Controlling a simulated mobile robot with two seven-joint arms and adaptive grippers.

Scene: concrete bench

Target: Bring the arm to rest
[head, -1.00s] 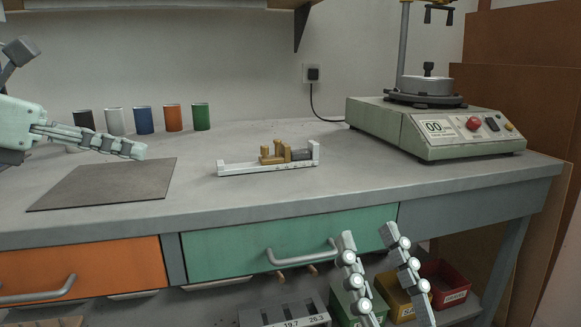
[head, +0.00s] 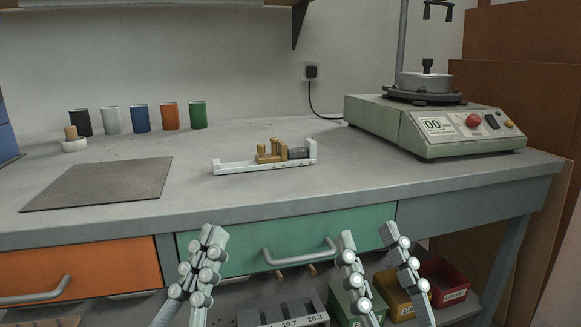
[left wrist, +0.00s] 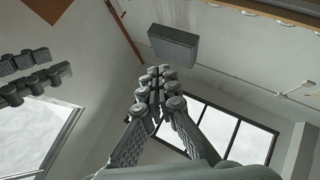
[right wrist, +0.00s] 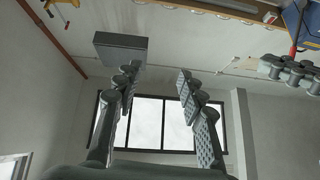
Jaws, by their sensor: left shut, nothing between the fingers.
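My left gripper (head: 213,240) is in front of the bench at the lower middle of the head view. Its fingers are together with nothing between them, and they also show shut in the left wrist view (left wrist: 156,75). My right gripper (head: 367,236) is to its right, in front of the green drawer's right end. Its fingers are apart and empty, as the right wrist view (right wrist: 157,75) also shows. Both grippers point upward, below the bench top's height in the picture. Neither is seen touching anything.
The bench top (head: 250,195) holds a white fixture with brass parts (head: 270,155), a grey mat (head: 100,184), several coloured cups (head: 140,118), a white mortar (head: 73,144) and a machine with a display (head: 435,130). Drawer handles (head: 300,254) and coloured bins (head: 445,280) are near the grippers.

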